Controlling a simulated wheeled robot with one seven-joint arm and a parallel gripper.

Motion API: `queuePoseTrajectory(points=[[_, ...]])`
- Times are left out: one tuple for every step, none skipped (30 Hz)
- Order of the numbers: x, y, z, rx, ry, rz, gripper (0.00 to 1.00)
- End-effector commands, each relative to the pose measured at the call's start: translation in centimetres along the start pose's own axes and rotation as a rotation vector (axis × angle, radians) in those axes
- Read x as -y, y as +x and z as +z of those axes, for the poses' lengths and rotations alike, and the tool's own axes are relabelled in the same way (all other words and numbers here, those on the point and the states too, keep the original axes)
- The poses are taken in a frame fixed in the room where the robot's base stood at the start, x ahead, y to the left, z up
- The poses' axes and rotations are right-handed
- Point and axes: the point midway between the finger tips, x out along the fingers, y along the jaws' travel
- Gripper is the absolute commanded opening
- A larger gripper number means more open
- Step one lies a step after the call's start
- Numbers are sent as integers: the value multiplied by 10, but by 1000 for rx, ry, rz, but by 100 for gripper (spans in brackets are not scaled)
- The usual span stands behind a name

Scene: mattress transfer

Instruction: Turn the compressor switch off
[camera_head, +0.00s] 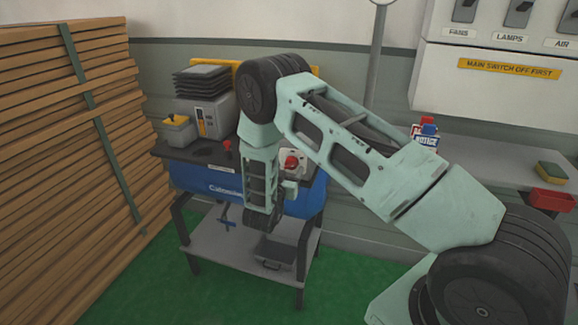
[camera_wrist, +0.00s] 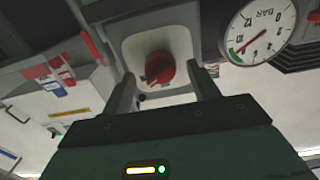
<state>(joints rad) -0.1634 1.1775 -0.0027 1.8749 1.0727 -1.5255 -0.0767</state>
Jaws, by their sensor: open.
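The compressor (camera_head: 222,183) is a blue tank with a dark top on a grey stand. Its switch is a red rotary knob (camera_head: 291,162) on a pale plate (camera_head: 301,156), partly behind my arm. In the wrist view the red knob (camera_wrist: 160,68) sits on the whitish switch box (camera_wrist: 181,42). My gripper (camera_wrist: 163,82) is open, with one finger on each side of the knob. Gaps show between the fingers and the knob; I cannot tell the remaining depth. My arm mostly hides the gripper in the head view.
A round BAR gauge (camera_wrist: 264,28) is close right of the switch box. A red knob (camera_head: 228,145) stands on the compressor top. Stacked boards (camera_head: 65,150) rise at left. A wall panel (camera_head: 505,75) with FANS, LAMPS and AIR switches hangs upper right, above a bench with bottles (camera_head: 425,133).

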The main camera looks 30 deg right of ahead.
Motion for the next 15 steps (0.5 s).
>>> queuePoseTrajectory(points=[[0, 6, -1, 0, 0, 1, 60], [0, 8, -1, -1, 0, 1, 60], [0, 11, -1, -1, 0, 1, 60], [-1, 12, 0, -1, 0, 1, 60], [-1, 13, 0, -1, 0, 1, 60], [0, 14, 0, 0, -1, 0, 60], [0, 15, 0, 0, -1, 0, 60], [0, 15, 0, 0, -1, 0, 60], [0, 15, 0, 0, -1, 0, 60], [0, 15, 0, 0, -1, 0, 60], [0, 15, 0, 0, -1, 0, 60], [0, 15, 0, 0, -1, 0, 60], [0, 15, 0, 0, -1, 0, 60], [0, 15, 0, 0, -1, 0, 60], [0, 15, 0, 0, -1, 0, 52]])
